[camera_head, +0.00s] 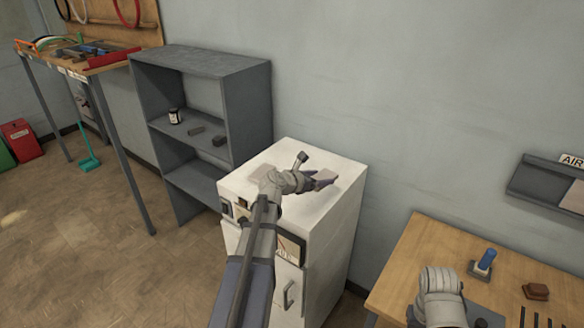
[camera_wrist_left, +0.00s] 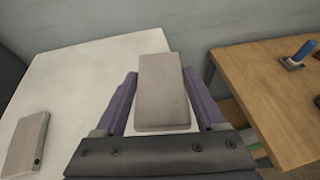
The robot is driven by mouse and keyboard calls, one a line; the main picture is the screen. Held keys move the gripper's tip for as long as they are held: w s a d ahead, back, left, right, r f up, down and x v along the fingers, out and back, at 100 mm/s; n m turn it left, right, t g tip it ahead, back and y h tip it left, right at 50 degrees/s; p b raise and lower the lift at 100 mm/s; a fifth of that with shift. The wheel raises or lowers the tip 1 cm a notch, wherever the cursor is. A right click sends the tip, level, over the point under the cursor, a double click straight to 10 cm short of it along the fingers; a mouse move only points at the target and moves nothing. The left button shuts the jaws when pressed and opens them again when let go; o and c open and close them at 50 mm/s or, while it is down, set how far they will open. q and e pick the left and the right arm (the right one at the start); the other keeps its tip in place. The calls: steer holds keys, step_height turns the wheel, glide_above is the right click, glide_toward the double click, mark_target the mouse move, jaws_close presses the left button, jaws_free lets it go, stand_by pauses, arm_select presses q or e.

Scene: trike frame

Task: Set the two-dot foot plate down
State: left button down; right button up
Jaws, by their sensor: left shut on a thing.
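My left gripper (camera_head: 312,181) is shut on a flat grey-brown plate (camera_head: 326,177) above the right part of the white cabinet's top (camera_head: 335,165). In the left wrist view the plate (camera_wrist_left: 163,92) sits between the two purple fingers. No dots show on its visible faces, so I cannot tell its marking. I cannot tell whether it touches the top.
A grey shelf unit (camera_head: 245,105) stands left of the cabinet, holding a small jar (camera_head: 175,116) and dark blocks. A wooden table (camera_head: 420,250) at right carries a blue-handled tool (camera_head: 486,261) and a brown block (camera_head: 536,291). My right arm is over that table. Bare cabinet top lies between the plates.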

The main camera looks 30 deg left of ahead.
arm_select(q)
step_height(320, 180, up, 2)
steer(key=r+n+y+p, duration=0.1)
steer(key=n+y, duration=0.1)
glide_above(296, 197)
step_height(296, 197, down, 11)
steer(key=b, duration=1)
steer(key=shift+w+r, duration=0.1)
steer(key=shift+r, duration=0.15)
arm_select(e)
step_height(296, 197, down, 8)
steer(key=shift+r, duration=0.15)
arm_select(q)
steer(key=shift+t, duration=0.3)
jaws_free()
steer(key=shift+f, duration=0.2)
steer(key=shift+r, duration=0.1)
